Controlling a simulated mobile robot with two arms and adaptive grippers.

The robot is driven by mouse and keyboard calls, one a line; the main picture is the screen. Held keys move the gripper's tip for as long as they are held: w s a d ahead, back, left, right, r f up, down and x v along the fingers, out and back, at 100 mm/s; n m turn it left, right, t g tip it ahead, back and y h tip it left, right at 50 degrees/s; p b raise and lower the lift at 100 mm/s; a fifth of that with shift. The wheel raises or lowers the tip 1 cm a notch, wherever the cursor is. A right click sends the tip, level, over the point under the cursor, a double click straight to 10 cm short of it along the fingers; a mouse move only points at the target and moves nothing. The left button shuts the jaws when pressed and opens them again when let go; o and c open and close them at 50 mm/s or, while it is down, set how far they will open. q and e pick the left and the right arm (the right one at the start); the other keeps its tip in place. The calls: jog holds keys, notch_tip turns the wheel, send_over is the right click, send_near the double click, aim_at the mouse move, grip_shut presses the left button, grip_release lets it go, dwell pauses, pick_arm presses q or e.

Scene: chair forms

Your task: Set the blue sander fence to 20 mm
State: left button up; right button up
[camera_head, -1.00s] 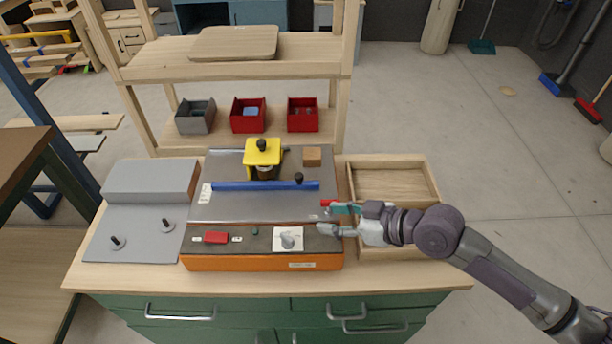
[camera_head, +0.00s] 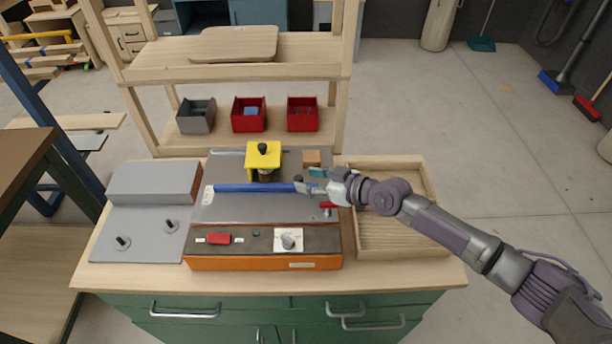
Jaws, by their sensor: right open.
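The blue fence (camera_head: 255,187) is a long bar lying across the grey metal plate of the sander, with a white scale label (camera_head: 208,195) at its left end. A dark knob (camera_head: 298,179) stands near the fence's right end, partly hidden by the gripper. My right gripper (camera_head: 313,181) is open, its fingers at the fence's right end close to the knob; I cannot tell whether they touch it. The sander's orange front (camera_head: 262,263) carries a red switch (camera_head: 219,239) and a grey dial (camera_head: 288,240). My left gripper is not in view.
A yellow block with a black knob (camera_head: 263,158) stands behind the fence, a small wooden block (camera_head: 312,157) to its right. A red part (camera_head: 328,205) lies below the gripper. A wooden tray (camera_head: 400,243) is at right, a grey machine (camera_head: 150,215) at left.

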jog(key=shift+x, duration=0.85)
grip_shut()
